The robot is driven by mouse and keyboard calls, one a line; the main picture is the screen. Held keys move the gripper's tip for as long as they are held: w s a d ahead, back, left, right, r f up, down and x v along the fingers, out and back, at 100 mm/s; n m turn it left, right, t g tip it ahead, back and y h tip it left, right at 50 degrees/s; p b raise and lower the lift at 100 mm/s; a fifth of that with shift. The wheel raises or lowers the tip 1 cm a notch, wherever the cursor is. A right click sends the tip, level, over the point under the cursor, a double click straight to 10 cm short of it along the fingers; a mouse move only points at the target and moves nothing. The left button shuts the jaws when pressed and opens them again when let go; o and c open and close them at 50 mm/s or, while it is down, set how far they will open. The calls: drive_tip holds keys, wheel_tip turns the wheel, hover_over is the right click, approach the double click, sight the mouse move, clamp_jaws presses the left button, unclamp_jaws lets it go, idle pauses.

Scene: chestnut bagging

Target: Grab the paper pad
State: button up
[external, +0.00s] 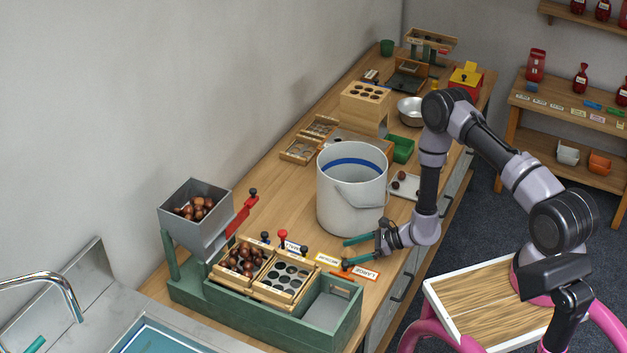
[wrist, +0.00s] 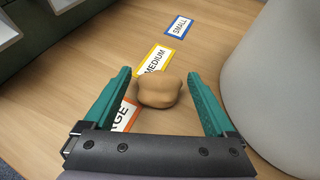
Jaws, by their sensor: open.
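My gripper (external: 347,253) is open, low over the wooden counter, between the white bucket and the green sorting frame. In the wrist view its two teal fingers (wrist: 160,76) stand apart on either side of a small tan, rounded lump (wrist: 160,91). The lump has a gap to the right finger and lies near the left one; I cannot tell if it touches. Nothing in view is clearly a paper pad; I cannot tell whether this lump is it. I cannot make the lump out in the external view.
The white bucket (external: 350,200) stands close behind my gripper and at the right in the wrist view (wrist: 285,80). The green sorting frame (external: 235,318) holds trays with chestnuts. Cards reading LARGE (external: 363,273), MEDIUM (wrist: 155,60) and SMALL (wrist: 179,27) lie on the counter.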

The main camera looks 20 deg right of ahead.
drive_tip(key=shift+w+a+f, duration=0.1)
drive_tip(key=shift+a+f, duration=0.05)
drive_tip(key=shift+a, duration=0.1)
drive_tip(key=c, duration=1.4)
